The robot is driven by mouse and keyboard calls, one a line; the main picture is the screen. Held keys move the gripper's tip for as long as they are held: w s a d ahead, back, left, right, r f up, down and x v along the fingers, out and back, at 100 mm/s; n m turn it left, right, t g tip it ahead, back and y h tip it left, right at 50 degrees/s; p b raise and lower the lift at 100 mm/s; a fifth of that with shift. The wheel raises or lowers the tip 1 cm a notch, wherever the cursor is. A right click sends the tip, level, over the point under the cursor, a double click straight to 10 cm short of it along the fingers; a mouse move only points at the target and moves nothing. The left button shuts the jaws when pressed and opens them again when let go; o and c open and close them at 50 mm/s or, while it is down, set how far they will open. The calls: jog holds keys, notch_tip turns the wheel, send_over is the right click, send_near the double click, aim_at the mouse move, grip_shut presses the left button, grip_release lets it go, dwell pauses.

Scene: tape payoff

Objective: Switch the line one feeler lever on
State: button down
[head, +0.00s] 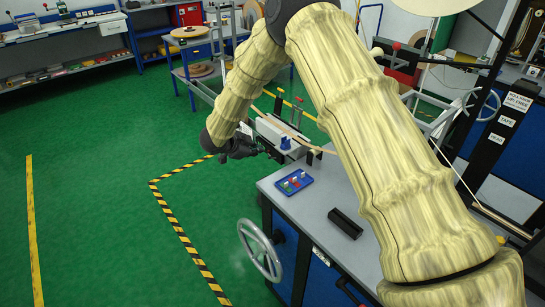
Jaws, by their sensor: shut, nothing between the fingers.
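My gripper (243,150) is at the end of my arm, near the left end of a light grey block-shaped unit (283,133) on the bench. The gripper is dark and small here, and its fingers are shut and empty. Whether it touches the unit cannot be told. A thin upright rod with a red tip (298,101) stands just behind the unit. No part can be clearly made out as the line one feeler lever, and its on or off position is not readable.
A blue button panel (294,182) and a black block (345,222) lie on the grey bench top (305,212). A handwheel (259,250) sticks out from the bench's left side. My arm hides much of the bench. Green floor (95,200) is clear at left.

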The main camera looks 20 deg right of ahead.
jog(key=p+x, duration=0.1)
jog(key=x, duration=0.2)
jog(key=d+p+x, duration=0.1)
jog(key=x, duration=0.3)
jog(key=s+x, duration=0.1)
jog(key=x, duration=0.3)
jog(key=shift+d+r+p, duration=0.15)
jog(key=shift+r+p, duration=0.25)
jog(key=shift+r, duration=0.05)
